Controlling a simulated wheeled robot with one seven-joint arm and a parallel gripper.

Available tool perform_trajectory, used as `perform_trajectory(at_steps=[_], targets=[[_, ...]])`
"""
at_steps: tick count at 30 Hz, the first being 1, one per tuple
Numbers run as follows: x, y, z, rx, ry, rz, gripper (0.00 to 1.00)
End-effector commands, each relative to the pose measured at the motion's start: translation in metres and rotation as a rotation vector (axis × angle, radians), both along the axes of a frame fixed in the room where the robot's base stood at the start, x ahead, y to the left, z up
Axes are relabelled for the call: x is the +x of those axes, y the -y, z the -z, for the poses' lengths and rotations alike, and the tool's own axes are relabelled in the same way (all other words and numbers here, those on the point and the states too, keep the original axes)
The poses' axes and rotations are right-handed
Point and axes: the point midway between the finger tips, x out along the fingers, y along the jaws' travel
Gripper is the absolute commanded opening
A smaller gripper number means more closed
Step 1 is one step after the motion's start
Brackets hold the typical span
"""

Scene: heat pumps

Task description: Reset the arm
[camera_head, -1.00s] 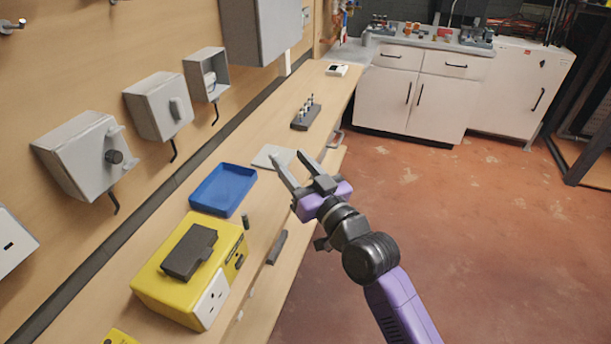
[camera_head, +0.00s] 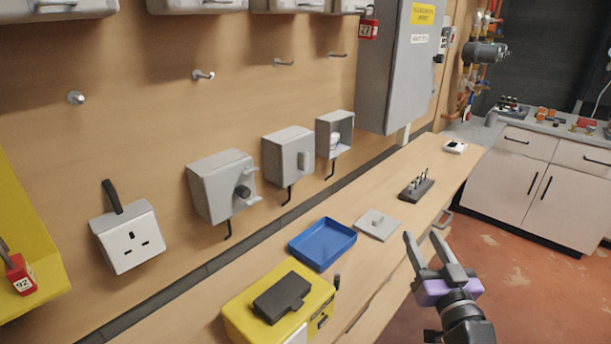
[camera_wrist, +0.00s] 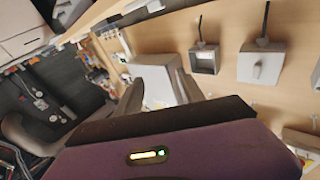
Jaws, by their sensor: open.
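My gripper (camera_head: 432,252) is at the lower right of the head view, over the front edge of the wooden bench (camera_head: 395,255). Its two grey fingers are apart with nothing between them, and it touches nothing that I can see. In the wrist view, the purple body of my gripper (camera_wrist: 165,150) fills the bottom, and the fingers reach up and outward from it. My arm below the gripper is mostly cut off by the lower edge of the head view.
A blue tray (camera_head: 322,262), a grey plate (camera_head: 377,225), a dark rack of small pegs (camera_head: 416,190) and a yellow box (camera_head: 320,310) with a dark block on it stand on the bench. Grey switch boxes (camera_head: 222,185) line the wall. Open floor (camera_head: 525,275) lies right.

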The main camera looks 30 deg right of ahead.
Motion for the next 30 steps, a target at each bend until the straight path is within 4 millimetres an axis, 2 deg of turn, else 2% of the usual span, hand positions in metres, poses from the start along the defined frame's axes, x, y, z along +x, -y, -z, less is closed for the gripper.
perform_trajectory(at_steps=[5,8,9,11,14,20,24,30], targets=[[0.0,0.001,-0.002,0.007,0.012,0.001,0.46],[-0.004,0.002,-0.018,-0.011,0.058,0.017,0.46],[-0.01,-0.002,-0.025,-0.025,0.08,0.022,0.46],[-0.019,-0.011,-0.023,-0.038,0.084,0.022,0.46],[-0.036,-0.032,-0.014,-0.054,0.077,0.007,0.46],[-0.08,-0.085,0.012,-0.076,0.027,-0.057,0.46],[-0.118,-0.128,0.032,-0.081,-0.029,-0.121,0.46],[-0.177,-0.18,0.053,-0.075,-0.126,-0.22,0.46]])
